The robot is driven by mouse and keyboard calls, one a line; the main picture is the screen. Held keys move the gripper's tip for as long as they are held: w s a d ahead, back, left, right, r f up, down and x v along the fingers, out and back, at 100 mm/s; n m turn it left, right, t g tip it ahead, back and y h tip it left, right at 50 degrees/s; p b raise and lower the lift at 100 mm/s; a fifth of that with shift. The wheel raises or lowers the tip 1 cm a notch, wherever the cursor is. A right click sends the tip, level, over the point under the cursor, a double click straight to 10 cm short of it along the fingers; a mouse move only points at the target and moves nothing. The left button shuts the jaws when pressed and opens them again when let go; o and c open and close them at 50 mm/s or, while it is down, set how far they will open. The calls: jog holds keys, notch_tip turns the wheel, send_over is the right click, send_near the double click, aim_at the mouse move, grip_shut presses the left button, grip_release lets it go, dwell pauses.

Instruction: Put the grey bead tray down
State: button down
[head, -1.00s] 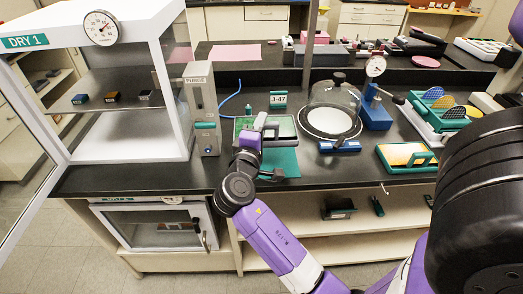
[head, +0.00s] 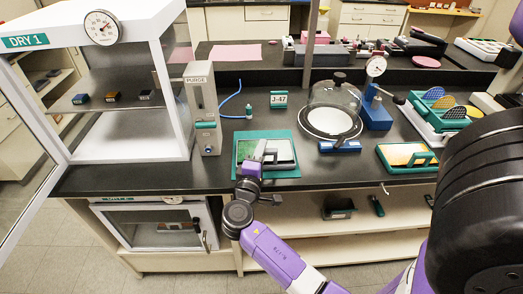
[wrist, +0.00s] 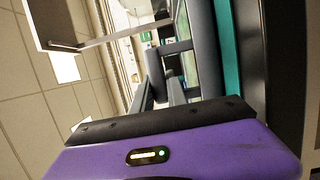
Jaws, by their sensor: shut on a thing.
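The grey bead tray (head: 283,153) is over the teal mat (head: 270,174) on the dark bench in the head view. My gripper (head: 262,157) is shut on the tray's near left part, which it partly hides. The tray looks level and very close to the mat. I cannot tell whether it touches. In the wrist view, the tray shows edge-on as a grey strip (wrist: 205,50) beside the teal mat (wrist: 230,45).
The purge unit (head: 202,110) stands left of the mat. A glass bell jar (head: 332,105) and a blue block (head: 340,147) are to the right. The bench's front edge is just before the mat.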

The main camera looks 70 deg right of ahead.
jog(key=shift+f, duration=0.1)
jog(key=c, duration=1.3)
grip_release()
